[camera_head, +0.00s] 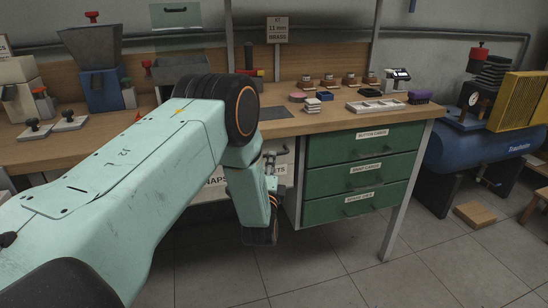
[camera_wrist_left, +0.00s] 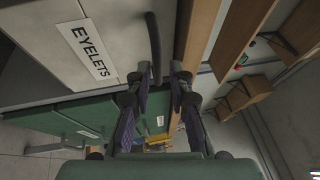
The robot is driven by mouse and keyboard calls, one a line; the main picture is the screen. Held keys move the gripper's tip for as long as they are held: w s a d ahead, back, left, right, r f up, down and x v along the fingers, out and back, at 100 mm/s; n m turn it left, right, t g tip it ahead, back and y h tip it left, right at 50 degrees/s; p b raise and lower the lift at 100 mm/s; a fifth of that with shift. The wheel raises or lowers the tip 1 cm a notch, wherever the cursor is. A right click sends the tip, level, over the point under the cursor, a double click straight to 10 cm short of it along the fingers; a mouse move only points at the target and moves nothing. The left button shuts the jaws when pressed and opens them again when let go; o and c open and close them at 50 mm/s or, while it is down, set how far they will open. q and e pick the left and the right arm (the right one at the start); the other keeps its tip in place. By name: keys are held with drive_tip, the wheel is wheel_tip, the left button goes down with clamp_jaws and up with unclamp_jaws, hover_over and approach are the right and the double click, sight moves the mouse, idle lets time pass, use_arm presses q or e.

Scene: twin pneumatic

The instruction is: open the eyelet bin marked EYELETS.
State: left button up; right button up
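The eyelet bin (camera_wrist_left: 55,65) has a pale front with a white EYELETS label in the left wrist view. Its dark bar handle (camera_wrist_left: 152,45) stands out from that front. In the head view the bin (camera_head: 285,160) is mostly hidden behind my left arm, with only the end of its label showing. My left gripper (camera_wrist_left: 158,76) is open, its two dark fingers apart on either side of the handle's near end. I cannot tell whether either finger touches the handle. In the head view the left gripper (camera_head: 270,162) is small, at the bin front under the bench. My right gripper is not in view.
Green drawers (camera_head: 362,148) stand right of the bin under the wooden bench top (camera_head: 330,118). A bin marked SNAPS is partly hidden to the left. A blue compressor (camera_head: 480,150) stands at the right. The floor before the drawers is clear.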

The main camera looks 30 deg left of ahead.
use_arm(q)
drive_tip(key=x, duration=0.2)
drive_tip(key=b+x, duration=0.1)
drive_tip(key=shift+w+a+f, duration=0.15)
drive_tip(key=shift+w+f, duration=0.1)
drive_tip(key=shift+w, duration=0.2)
drive_tip(key=shift+w+a+r, duration=0.15)
drive_tip(key=shift+r, duration=0.1)
drive_tip(key=shift+w, duration=0.1)
drive_tip(key=shift+f, duration=0.1)
drive_tip(key=shift+c, duration=0.2)
clamp_jaws()
